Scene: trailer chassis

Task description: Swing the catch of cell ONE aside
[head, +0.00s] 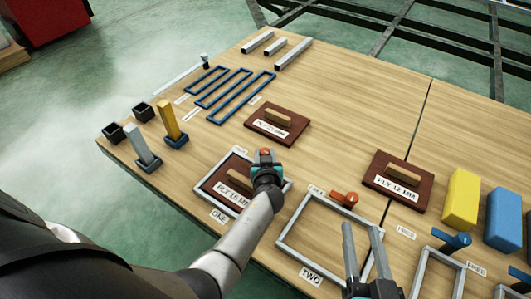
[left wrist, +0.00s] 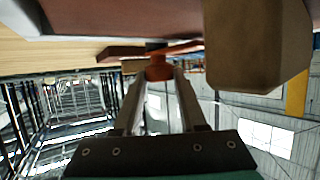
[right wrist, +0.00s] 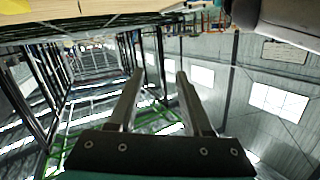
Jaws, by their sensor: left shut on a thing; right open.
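Cell ONE (head: 213,171) is a grey frame on the bench, with the dark red PLY 15 MM plate (head: 211,190) and its wooden handle (head: 238,181) inside. My left gripper (head: 265,158) is over the far right corner of that frame. It is shut on the orange catch (head: 264,151), whose knob (left wrist: 158,70) shows between the fingertips in the left wrist view. The gripper hides most of the catch, so its angle is hard to tell. My right gripper (head: 364,236) is open and empty over the right side of cell TWO.
Cell TWO (head: 286,234) is an empty frame with an orange catch (head: 345,198). Further right are blue catches (head: 452,241) on more frames, and yellow (head: 461,199) and blue (head: 505,215) blocks. The PLY 22 MM (head: 262,121) and PLY 12 MM (head: 385,190) plates lie behind.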

